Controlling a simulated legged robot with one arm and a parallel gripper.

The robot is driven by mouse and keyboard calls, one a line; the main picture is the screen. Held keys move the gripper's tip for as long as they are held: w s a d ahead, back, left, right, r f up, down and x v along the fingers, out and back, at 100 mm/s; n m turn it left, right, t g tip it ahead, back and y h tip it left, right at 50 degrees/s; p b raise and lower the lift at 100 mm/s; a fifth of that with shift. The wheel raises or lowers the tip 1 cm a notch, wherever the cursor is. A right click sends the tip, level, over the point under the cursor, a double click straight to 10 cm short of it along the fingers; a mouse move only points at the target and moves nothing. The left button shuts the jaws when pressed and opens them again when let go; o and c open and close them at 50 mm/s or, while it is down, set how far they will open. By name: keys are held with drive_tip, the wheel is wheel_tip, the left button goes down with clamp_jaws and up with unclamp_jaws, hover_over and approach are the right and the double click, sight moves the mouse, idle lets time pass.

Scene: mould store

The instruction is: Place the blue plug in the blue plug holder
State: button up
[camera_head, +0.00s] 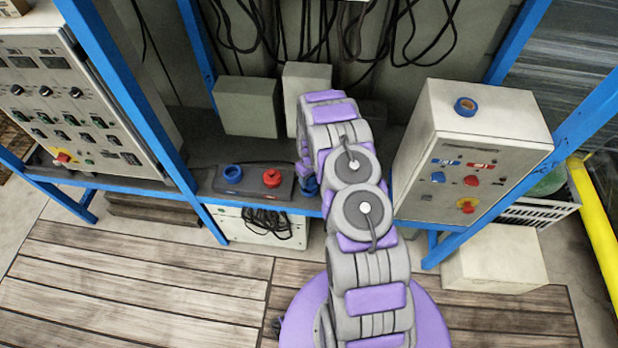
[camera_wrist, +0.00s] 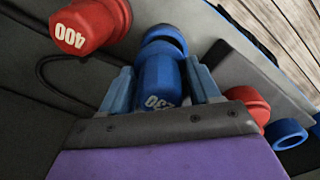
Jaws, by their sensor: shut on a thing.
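In the wrist view my gripper (camera_wrist: 160,75) is shut on the blue plug (camera_wrist: 158,75), with one blue-grey finger on each side. White figures show on the plug, and a darker blue collar is at its far end. The blue plug holder (camera_head: 232,173) is an open blue ring on the left of a dark grey box. It also shows at the right edge of the wrist view (camera_wrist: 287,134), apart from the held plug. In the head view my arm mostly hides my gripper; a bit of blue shows beside it. I cannot tell how high the plug is.
A red fitting (camera_head: 272,178) sits beside the blue holder on the dark grey box (camera_head: 253,190). A red plug marked 400 (camera_wrist: 90,25) is close to the held plug. Blue frame posts flank the shelf.

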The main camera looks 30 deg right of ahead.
drive_tip(key=shift+d, duration=0.1)
drive_tip(key=shift+a, duration=0.25)
drive_tip(key=shift+a+f, duration=0.1)
drive_tip(key=shift+f, duration=1.25)
idle(0.7)
drive_tip(key=o, duration=1.2)
drive_tip(key=shift+o, duration=0.4)
drive_tip(key=shift+o, duration=0.6)
